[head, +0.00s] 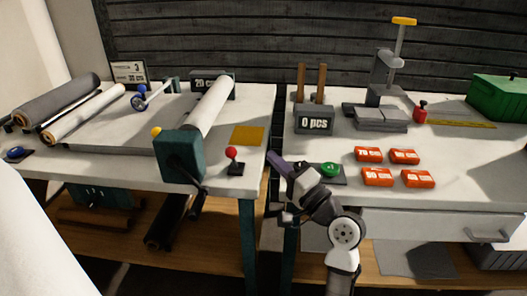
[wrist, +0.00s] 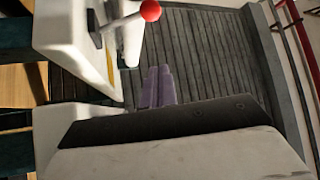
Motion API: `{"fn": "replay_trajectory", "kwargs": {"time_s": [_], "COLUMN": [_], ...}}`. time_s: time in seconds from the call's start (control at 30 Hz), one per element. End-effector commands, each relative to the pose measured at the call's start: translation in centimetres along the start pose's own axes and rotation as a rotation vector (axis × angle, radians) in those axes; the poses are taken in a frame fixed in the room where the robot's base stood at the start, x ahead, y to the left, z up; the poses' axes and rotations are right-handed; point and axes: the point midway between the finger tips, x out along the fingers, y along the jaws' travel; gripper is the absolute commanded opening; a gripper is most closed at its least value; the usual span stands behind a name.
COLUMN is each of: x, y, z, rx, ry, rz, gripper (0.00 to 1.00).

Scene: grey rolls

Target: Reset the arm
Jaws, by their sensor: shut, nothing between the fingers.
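My gripper (head: 276,160) has purple fingers and is shut and empty. In the head view it is raised at the gap between the two white tables, with my arm coming up from the bottom. In the wrist view its fingers (wrist: 158,86) lie together against the dark slatted wall, with nothing between them.
The left table (head: 90,170) holds grey and white rolls, a teal crank box (head: 180,156) and a red-knobbed lever (head: 233,160). On the right table (head: 475,165) are a green button (head: 330,170), several orange blocks (head: 378,177), a "0 pcs" box (head: 314,121) and a green box (head: 500,98).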

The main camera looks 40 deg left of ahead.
Motion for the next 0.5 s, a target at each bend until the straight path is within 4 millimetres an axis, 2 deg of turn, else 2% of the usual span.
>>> {"fn": "replay_trajectory", "kwargs": {"time_s": [0.17, 0.5], "x": [-1.6, -1.8], "y": [-0.1, -0.1], "z": [0.0, 0.0], "rx": [-0.001, -0.001], "ry": [0.001, 0.0], "rz": [0.0, 0.0], "gripper": [0.0, 0.0]}}
